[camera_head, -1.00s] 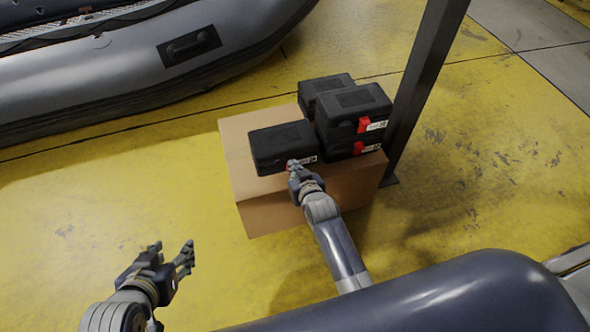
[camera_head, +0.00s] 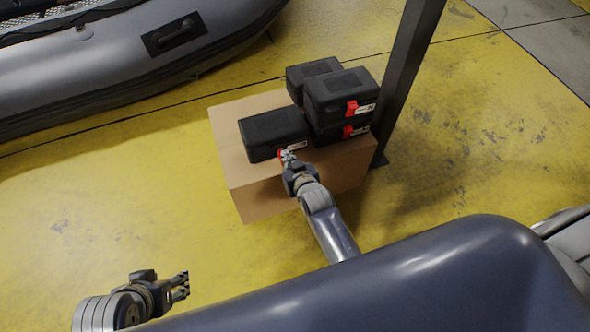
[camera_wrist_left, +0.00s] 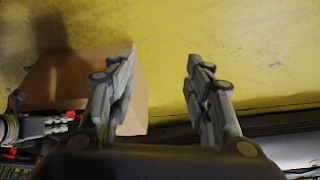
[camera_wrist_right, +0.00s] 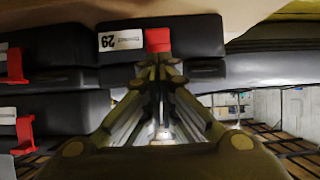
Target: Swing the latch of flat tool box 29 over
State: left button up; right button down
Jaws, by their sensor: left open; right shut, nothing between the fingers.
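Flat tool box 29 (camera_head: 270,133) is a black case lying on a cardboard box (camera_head: 240,172). Its white label with an upside-down 29 and its red latch (camera_wrist_right: 158,40) show in the right wrist view. My right gripper (camera_head: 288,157) is shut and empty, its tips at the front of box 29 by the latch. In the right wrist view the tips (camera_wrist_right: 158,66) are right below the latch; I cannot tell if they touch it. They partly hide the latch in the head view. My left gripper (camera_head: 184,285) is open and empty, low at the left, away from the boxes.
Other black tool boxes with red latches (camera_head: 340,98) stand stacked right of box 29. A dark metal post (camera_head: 405,85) rises just beyond them. A grey inflatable boat (camera_head: 120,60) lies at the back left. The yellow floor at left is clear.

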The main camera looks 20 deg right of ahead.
pick_arm(q)
notch_tip(320, 180, down, 12)
jog(key=g+p, duration=0.1)
jog(key=p, duration=0.4)
jog(key=shift+s+r+g, duration=0.15)
jog(key=shift+r+g, duration=0.1)
jog(key=shift+g, duration=0.05)
pick_arm(e)
jog(key=v, duration=0.6)
jog(key=shift+s+f, duration=0.3)
jog(key=shift+f, duration=0.1)
